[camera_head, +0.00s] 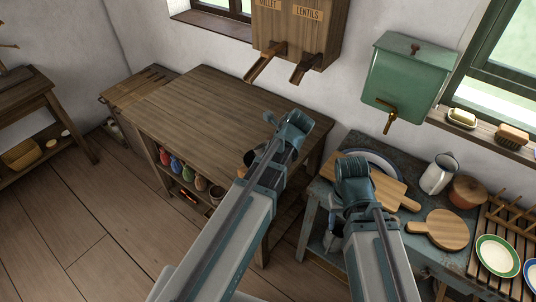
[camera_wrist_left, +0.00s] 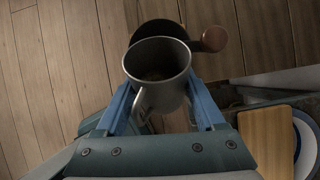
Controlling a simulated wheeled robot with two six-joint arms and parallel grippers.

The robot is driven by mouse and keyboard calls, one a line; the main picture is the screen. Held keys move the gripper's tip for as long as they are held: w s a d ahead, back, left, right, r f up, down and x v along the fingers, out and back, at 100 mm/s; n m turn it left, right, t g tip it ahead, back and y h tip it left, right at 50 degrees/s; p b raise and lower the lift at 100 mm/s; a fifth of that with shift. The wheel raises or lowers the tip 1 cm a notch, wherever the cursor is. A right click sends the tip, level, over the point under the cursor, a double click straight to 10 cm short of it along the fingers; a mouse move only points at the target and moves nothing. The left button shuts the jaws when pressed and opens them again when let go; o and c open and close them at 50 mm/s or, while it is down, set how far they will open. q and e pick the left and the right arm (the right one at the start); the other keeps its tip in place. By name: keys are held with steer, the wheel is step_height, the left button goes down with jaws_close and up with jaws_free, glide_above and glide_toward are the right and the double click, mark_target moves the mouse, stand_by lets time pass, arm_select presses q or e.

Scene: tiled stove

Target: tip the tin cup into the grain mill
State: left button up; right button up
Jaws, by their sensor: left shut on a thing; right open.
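In the left wrist view the grey tin cup (camera_wrist_left: 158,62) is held between the blue fingers of my left gripper (camera_wrist_left: 165,88). Its mouth faces the camera, with something brownish inside; I cannot tell its tilt. A dark round thing with a wooden knob (camera_wrist_left: 214,39), likely the grain mill (camera_wrist_left: 150,28), shows just beyond the cup and is partly hidden by it. In the head view my left arm hides the left gripper and cup; a dark piece, maybe the mill (camera_head: 249,157), shows beside the arm. My right gripper (camera_head: 334,212) is open, empty, low by the blue counter.
The wooden table (camera_head: 190,100) has a mostly bare top, with several coloured jugs on the shelf below. The blue counter (camera_head: 345,142) holds a cutting board (camera_head: 393,192), a round board (camera_head: 445,230), a pitcher (camera_head: 438,174) and plates. Dispensers hang on the wall above.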

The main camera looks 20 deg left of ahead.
arm_select(q)
steer(key=shift+r+h+p, duration=0.1)
steer(key=shift+h+p, duration=0.3)
steer(key=shift+g+h+p, duration=0.3)
steer(key=shift+h, duration=0.1)
stand_by(0.7)
steer(key=shift+w+a+g+h+p, duration=0.1)
steer(key=shift+g+h+p, duration=0.25)
steer(key=shift+h, duration=0.65)
